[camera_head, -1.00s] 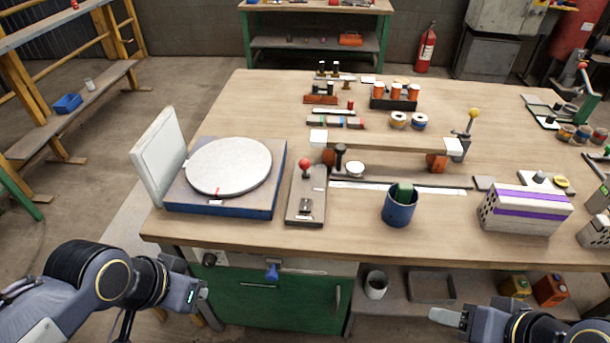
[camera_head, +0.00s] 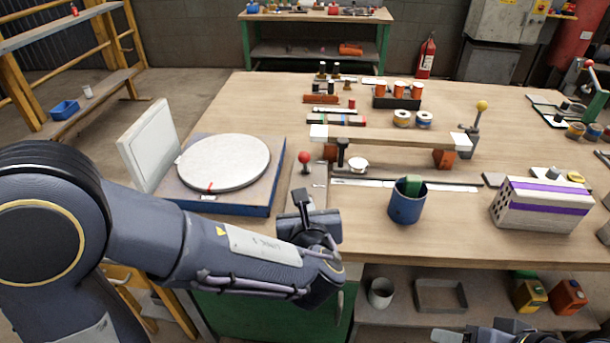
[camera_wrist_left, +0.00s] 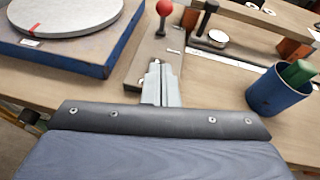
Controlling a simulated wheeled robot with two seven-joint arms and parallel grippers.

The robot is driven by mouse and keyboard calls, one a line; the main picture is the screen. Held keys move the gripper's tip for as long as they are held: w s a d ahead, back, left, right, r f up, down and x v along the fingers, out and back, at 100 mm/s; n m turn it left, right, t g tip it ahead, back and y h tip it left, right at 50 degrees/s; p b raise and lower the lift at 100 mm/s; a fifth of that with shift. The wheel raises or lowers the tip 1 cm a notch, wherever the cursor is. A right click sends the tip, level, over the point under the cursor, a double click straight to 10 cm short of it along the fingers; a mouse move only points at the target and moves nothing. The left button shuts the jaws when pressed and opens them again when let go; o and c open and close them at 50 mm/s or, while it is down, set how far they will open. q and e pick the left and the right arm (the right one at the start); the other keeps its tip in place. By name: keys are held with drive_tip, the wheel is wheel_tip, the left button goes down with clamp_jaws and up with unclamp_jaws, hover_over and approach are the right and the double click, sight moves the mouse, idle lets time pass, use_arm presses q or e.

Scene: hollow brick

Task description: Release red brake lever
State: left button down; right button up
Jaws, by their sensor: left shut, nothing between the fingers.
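The red-knobbed brake lever (camera_head: 305,158) stands upright on a flat grey base plate (camera_head: 314,181), just right of the round turntable (camera_head: 224,163) on its blue-edged base. My left gripper (camera_head: 300,194) is shut and empty, at the near part of the base plate, short of the lever and apart from its knob. In the left wrist view the red knob (camera_wrist_left: 164,7) is beyond the closed fingers (camera_wrist_left: 161,68), nearly straight ahead. The gripper hides the near end of the plate. My right gripper (camera_head: 450,336) is at the bottom edge, only partly visible.
A white upright panel (camera_head: 148,146) stands left of the turntable. A black-knobbed post (camera_head: 342,150) and a bridge-like wooden bar (camera_head: 390,138) are right of the lever. A blue cup (camera_head: 406,203) and a hollow brick (camera_head: 541,204) stand further right. Bare tabletop lies between them.

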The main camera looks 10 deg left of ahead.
use_arm(q)
drive_tip(key=shift+d, duration=0.1)
drive_tip(key=x, duration=0.9)
drive_tip(key=shift+w+f, duration=0.1)
drive_tip(key=shift+w, duration=0.25)
drive_tip(key=shift+w+a+r+p, duration=0.15)
drive_tip(key=shift+w+r, duration=0.1)
drive_tip(key=shift+w, duration=0.35)
drive_tip(key=shift+w+a+r+p, duration=0.2)
drive_tip(key=shift+w+r, duration=0.1)
drive_tip(key=shift+w, duration=0.3)
drive_tip(key=shift+w+a+r, duration=0.15)
drive_tip(key=shift+w+r, duration=0.15)
drive_tip(key=shift+w, duration=0.45)
